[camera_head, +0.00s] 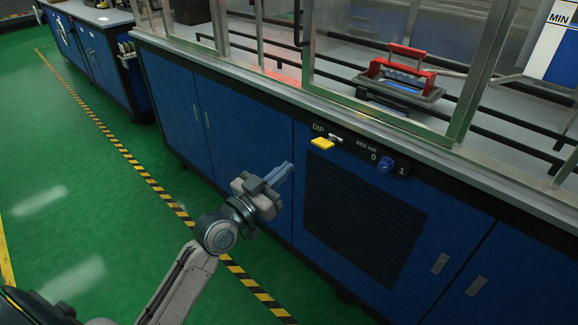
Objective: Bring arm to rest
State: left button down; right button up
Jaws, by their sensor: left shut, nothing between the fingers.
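My left arm comes in from the bottom left and reaches up over the green floor. My left gripper (279,174) is shut and empty, its fingers pointing up and to the right. It shows in front of the blue cabinet doors (243,130), left of the dark vent grille. Whether it touches the cabinet cannot be told from this view. My right gripper is not in view.
A blue cabinet bench carries a metal-framed enclosure (474,75) with a red-handled device (400,75) inside. Its front has a yellow lever (322,144), a blue knob (386,165) and a vent (362,215). Green floor (90,190) lies open at left, with striped tape (130,158).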

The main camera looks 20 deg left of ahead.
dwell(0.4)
